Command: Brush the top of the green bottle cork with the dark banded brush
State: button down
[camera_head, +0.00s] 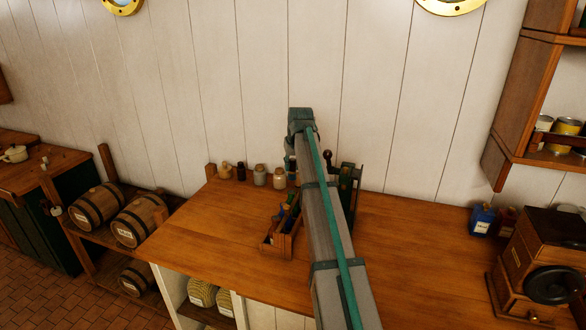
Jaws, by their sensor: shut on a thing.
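My arm reaches up from the bottom edge across the counter, and its far joint stands in front of the white wall. My gripper is not visible; the arm may hide it. I cannot make out the dark banded brush. A small wooden caddy (273,250) sits on the counter just left of my arm. It holds narrow upright things, some of them dark green or blue, partly covered by the arm. I cannot tell whether one is the green bottle, and no cork is clear.
Several small jars, among them a grey one (260,175), stand along the back of the wooden counter (200,228). A dark green device (350,178) stands right of my arm. A wooden grinder (535,265) and blue tin (482,219) are at right. Counter space is clear at left.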

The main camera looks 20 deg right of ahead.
jog(key=shift+r+p, duration=0.5)
jog(key=shift+r, duration=0.9)
